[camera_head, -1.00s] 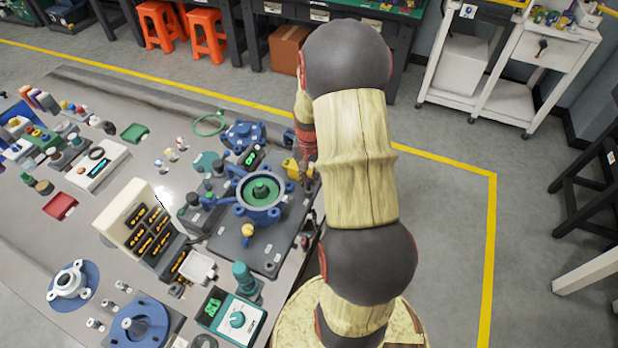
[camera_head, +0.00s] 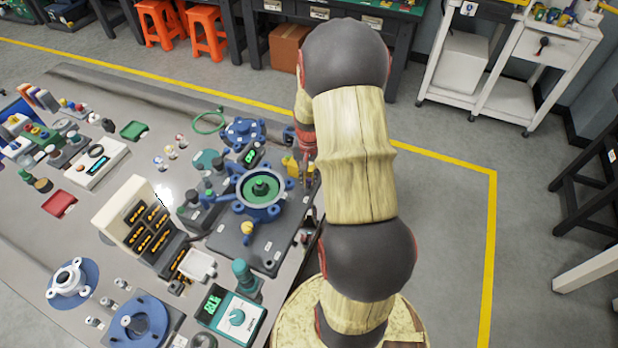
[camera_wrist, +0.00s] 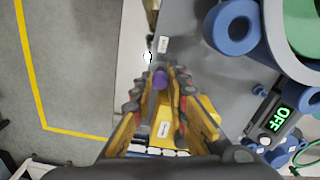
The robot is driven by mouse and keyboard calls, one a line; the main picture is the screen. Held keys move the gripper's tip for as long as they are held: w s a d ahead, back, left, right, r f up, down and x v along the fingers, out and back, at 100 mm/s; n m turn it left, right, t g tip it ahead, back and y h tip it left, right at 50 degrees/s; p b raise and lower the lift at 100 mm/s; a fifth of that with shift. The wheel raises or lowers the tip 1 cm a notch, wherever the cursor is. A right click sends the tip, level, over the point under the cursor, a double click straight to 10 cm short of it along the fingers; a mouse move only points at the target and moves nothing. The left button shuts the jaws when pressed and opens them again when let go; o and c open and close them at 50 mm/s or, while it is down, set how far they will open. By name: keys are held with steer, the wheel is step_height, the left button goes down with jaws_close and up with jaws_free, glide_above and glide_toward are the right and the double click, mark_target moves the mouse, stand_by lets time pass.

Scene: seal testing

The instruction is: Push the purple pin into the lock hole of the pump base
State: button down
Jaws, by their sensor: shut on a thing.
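The purple pin (camera_wrist: 159,80) shows between the fingertips of my gripper (camera_wrist: 157,88) in the wrist view, its rounded purple end visible. My gripper is shut on it. Whether the pin's lower end touches anything is hidden. In the head view my gripper (camera_head: 305,172) is at the table's right edge, partly covered by my arm, just right of the pump base. The pump base (camera_head: 262,212) is a blue ring body with a green centre on a dark plate; part of its blue body (camera_wrist: 232,28) shows at the upper right of the wrist view. I cannot make out the lock hole.
A small display reading OFF (camera_wrist: 281,118) is right of the fingers in the wrist view. A blue flanged part (camera_head: 243,132) stands behind the pump base. Floor lies beyond the table's right edge.

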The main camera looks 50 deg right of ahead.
steer(key=c, duration=1.7)
jaws_free()
steer(key=shift+o, duration=0.2)
steer(key=shift+r+p, duration=1.9)
steer(key=shift+r, duration=0.6)
